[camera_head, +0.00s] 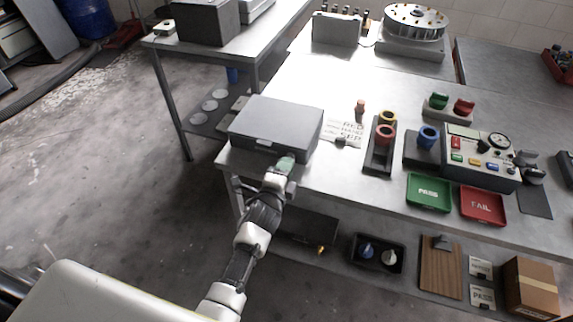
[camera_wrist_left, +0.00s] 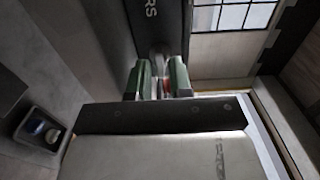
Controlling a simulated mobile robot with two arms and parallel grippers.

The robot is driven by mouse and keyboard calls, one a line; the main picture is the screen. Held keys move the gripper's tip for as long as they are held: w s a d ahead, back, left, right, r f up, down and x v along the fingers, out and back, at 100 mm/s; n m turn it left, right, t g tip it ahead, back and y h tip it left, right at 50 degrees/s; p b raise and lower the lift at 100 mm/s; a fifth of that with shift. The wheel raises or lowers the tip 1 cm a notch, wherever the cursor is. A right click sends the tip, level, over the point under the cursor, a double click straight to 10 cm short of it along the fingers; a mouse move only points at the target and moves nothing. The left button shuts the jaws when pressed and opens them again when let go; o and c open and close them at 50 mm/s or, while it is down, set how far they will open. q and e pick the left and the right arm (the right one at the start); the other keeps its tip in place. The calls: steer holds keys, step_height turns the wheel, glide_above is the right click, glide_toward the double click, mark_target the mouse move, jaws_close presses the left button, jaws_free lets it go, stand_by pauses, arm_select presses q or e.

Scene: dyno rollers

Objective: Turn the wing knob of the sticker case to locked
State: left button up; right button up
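The grey sticker case (camera_head: 275,122) lies near the left front corner of the workbench, with its lid down. My left gripper (camera_head: 287,163) is at its front face, right of the small front label. In the left wrist view the case front (camera_wrist_left: 157,22) shows the letters "RS". The green-sided fingers of my left gripper (camera_wrist_left: 159,82) stand on either side of a small greyish part, probably the wing knob (camera_wrist_left: 159,58). Whether they press on it cannot be told. The knob's angle is unclear, and in the head view the gripper covers it. My right gripper is not in view.
A printed card (camera_head: 342,132) lies right of the case. Further right are a ring holder (camera_head: 379,158), a green PASS tray (camera_head: 429,193), a red FAIL tray (camera_head: 483,205) and a test device (camera_head: 480,157). A lower shelf holds a dark tray (camera_head: 377,254).

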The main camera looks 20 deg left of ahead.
arm_select(q)
steer(key=shift+w, duration=0.5)
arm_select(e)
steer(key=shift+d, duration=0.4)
arm_select(q)
jaws_close()
